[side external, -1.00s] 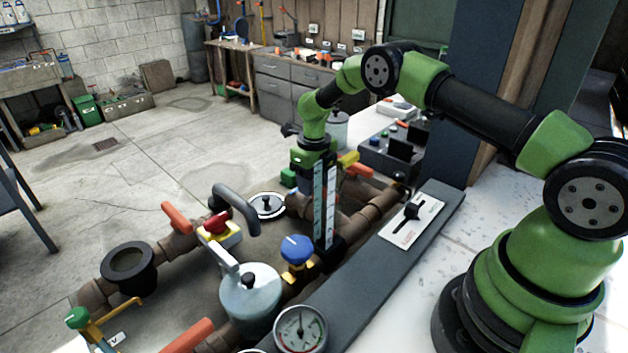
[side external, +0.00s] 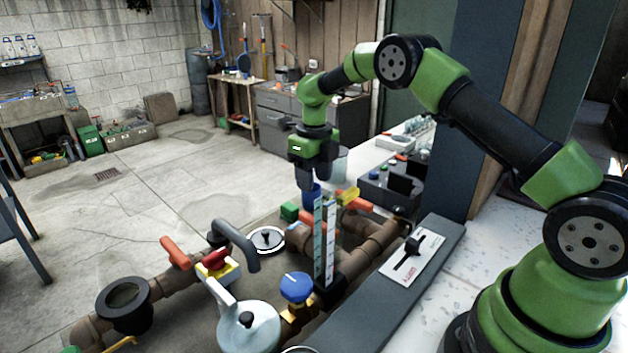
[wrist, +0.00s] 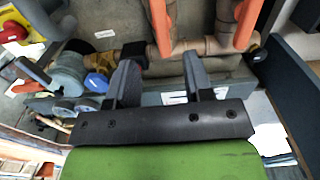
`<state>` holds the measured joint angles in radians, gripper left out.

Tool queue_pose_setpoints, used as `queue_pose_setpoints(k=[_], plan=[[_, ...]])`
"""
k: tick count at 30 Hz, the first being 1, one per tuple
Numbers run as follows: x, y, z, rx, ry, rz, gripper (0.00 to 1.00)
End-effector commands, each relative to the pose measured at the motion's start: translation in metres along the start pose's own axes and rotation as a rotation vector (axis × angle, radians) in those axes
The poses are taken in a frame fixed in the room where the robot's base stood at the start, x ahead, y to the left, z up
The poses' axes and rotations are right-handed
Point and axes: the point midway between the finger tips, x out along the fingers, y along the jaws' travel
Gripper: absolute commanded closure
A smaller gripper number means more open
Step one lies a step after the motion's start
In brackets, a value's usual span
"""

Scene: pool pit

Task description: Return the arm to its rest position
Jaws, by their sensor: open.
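My gripper (side external: 308,180) points down in the side view, above and behind the pipework, with the upper elbow raised. In the wrist view my gripper (wrist: 160,70) has its two dark fingers spread apart, with nothing held between them. A blue cylinder-like thing (side external: 311,196) shows just below the fingertips in the side view; whether it touches them cannot be told.
Below are brown pipes (side external: 366,249) with orange handles, a blue knob (side external: 296,287), two upright scale strips (side external: 325,240) and a grey-lidded vessel (side external: 247,325). A slider panel (side external: 408,257) lies on the grey ledge. Open concrete floor (side external: 130,210) spreads left.

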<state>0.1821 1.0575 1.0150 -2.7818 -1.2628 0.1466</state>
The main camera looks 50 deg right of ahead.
Motion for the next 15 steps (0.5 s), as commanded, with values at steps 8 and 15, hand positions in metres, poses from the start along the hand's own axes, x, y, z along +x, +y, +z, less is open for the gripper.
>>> queue_pose_setpoints(k=[8, 15], plan=[[-0.042, 0.036, 0.02, 0.152, -0.187, 0.178, 0.53], [-0.199, 0.091, 0.045, 0.762, -0.665, 0.721, 0.53]])
